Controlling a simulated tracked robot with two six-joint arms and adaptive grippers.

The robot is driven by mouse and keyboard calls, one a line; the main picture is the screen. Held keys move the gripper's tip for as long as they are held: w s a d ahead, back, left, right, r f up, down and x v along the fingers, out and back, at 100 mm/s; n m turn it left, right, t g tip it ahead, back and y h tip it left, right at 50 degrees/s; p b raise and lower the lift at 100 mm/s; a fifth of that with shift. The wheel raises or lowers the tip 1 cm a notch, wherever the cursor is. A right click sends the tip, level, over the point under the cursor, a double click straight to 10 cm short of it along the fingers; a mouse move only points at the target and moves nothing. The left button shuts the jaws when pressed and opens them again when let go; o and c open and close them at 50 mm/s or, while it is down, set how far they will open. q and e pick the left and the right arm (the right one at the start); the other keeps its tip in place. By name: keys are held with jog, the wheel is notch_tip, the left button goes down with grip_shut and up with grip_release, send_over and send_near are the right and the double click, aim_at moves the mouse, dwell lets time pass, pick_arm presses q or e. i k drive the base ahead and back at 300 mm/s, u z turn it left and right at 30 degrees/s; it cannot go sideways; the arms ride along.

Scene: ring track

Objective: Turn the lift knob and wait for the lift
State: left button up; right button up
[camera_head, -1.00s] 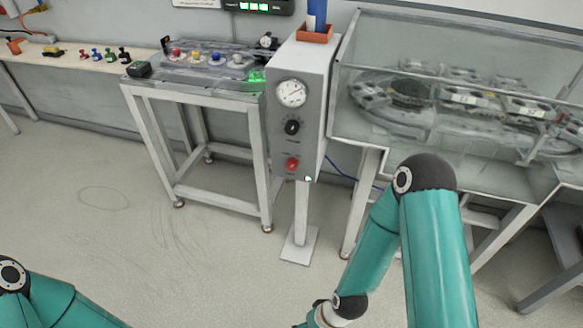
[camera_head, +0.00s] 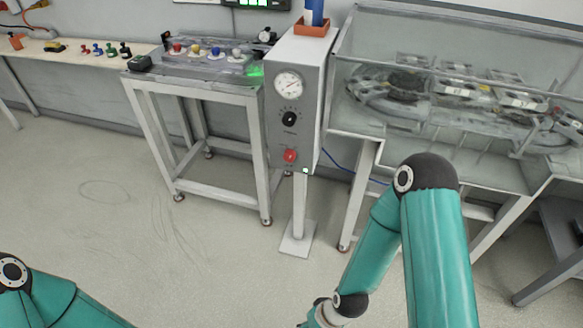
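The grey control box (camera_head: 308,88) stands on a post in the middle of the view. Its front carries a round gauge (camera_head: 288,84), a black knob (camera_head: 288,119) with marks around it, and below it a red knob (camera_head: 290,155). A small green light (camera_head: 305,170) glows at the lower edge. The labels are too small to read, so I cannot tell which knob is the lift knob. No gripper touches the box. My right arm is bent in front, at the lower right, and its gripper is out of view below. Only part of my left arm shows at the lower left.
A glass-walled case (camera_head: 440,135) with a ring track (camera_head: 400,88) stands right of the box. A metal-framed table (camera_head: 190,86) with several coloured knobs stands left. A wooden shelf (camera_head: 80,62) holds small items. Open floor (camera_head: 120,250) lies in front.

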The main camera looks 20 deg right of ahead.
aim_at(290, 155)
jog(key=k, duration=1.15)
jog(key=u, duration=0.3)
jog(key=i, duration=0.55)
jog(key=u, duration=0.45)
jog(key=i, duration=1.45)
jog(key=z, duration=0.85)
